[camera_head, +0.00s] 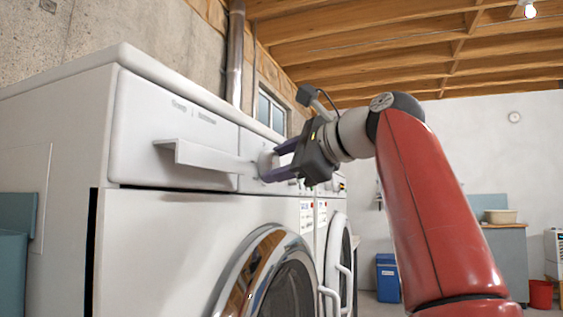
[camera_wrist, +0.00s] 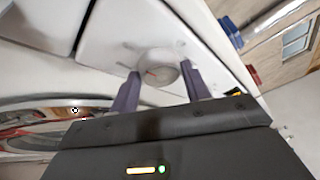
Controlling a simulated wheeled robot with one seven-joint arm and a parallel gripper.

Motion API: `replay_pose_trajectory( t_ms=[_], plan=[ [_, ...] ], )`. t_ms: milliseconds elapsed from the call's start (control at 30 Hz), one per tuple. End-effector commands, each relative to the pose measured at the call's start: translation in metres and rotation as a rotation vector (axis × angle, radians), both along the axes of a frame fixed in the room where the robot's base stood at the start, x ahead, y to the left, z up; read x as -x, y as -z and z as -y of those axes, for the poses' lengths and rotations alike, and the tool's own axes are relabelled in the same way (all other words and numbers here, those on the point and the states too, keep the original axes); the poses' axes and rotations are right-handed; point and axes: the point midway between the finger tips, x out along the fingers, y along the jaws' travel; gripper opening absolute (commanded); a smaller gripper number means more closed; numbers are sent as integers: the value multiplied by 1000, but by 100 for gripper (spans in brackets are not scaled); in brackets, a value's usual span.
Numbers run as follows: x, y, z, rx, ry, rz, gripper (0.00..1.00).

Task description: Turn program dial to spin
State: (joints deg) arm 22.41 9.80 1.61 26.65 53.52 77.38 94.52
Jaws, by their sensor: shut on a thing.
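The program dial (camera_wrist: 158,66) is a round white knob with a small red mark, on the white front panel of the washing machine (camera_head: 75,150). In the head view the dial (camera_head: 266,161) is partly hidden by my gripper (camera_head: 279,160). In the wrist view my gripper (camera_wrist: 158,90) has one dark finger on each side of the dial, and it is shut on it. Faint marks show on the panel around the dial; I cannot read them.
A detergent drawer handle (camera_head: 205,157) juts out left of the dial. The round door (camera_head: 265,275) is below it. Another white machine (camera_head: 335,225) stands beyond. A blue bin (camera_head: 387,277) and a red bucket (camera_head: 541,294) stand on the floor at the back right.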

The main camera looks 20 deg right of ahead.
Motion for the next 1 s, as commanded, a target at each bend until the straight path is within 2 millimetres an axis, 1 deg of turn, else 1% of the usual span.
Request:
replay_pose_trajectory(
  t_ms=[200,233,367,600,700,767,1000],
  plan=[
    [0,0,-1,-4,-2,0,24],
    [0,0,-1,-3,-2,0,51],
    [0,0,0,-2,-1,0,68],
    [0,0,0,-1,-1,0,69],
    [4,-1,3,-1,2,0,69],
    [9,-2,7,-1,3,0,69],
    [43,-9,28,-1,7,1,69]
  ],
)
